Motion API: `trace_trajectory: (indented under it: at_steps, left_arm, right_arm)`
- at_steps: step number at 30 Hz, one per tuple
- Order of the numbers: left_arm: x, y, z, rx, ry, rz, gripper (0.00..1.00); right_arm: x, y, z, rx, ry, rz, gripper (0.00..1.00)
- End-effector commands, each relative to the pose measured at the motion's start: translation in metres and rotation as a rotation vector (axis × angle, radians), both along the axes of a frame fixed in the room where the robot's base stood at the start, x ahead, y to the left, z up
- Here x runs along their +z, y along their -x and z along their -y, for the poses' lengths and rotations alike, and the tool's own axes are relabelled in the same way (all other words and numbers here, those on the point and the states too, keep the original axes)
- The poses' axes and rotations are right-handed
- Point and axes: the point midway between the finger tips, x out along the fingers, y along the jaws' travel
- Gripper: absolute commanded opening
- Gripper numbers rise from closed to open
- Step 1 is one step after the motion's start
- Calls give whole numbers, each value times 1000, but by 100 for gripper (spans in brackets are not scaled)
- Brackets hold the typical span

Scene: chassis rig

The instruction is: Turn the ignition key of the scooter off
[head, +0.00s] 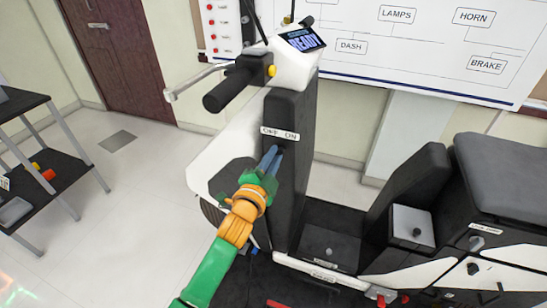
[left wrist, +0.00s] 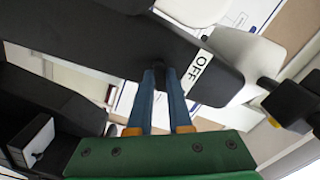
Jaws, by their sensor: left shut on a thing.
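The scooter's dark front column (head: 290,105) stands in the middle of the head view. A white label (head: 280,133) on it reads OFF and ON. My left gripper (head: 278,151) reaches the column just below this label, its blue fingers shut on the ignition key. In the left wrist view the fingers (left wrist: 163,78) close around the small dark key (left wrist: 160,70), mostly hidden between them. The OFF part of the label (left wrist: 198,70) shows beside the fingertips; which way the key points cannot be told. The dash display (head: 303,40) reads READY. My right gripper is out of view.
The handlebar grip (head: 232,88) and brake lever (head: 195,82) stick out left above my arm. The scooter's seat (head: 500,170) and a grey box (head: 412,225) are at the right. A black shelf (head: 50,175) stands far left. Open floor lies between.

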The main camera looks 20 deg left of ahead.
Motion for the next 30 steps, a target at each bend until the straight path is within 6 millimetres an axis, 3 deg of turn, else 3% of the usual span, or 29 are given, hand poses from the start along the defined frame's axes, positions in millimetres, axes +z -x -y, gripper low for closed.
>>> trace_trajectory:
  at_steps: [11, 30]
  left_arm:
    - [1, 0, 0, 0, 140, -6, 0]
    - [1, 0, 0, 1, 722, -25, 0]
  right_arm:
    - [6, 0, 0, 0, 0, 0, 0]
    - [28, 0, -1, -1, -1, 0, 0]
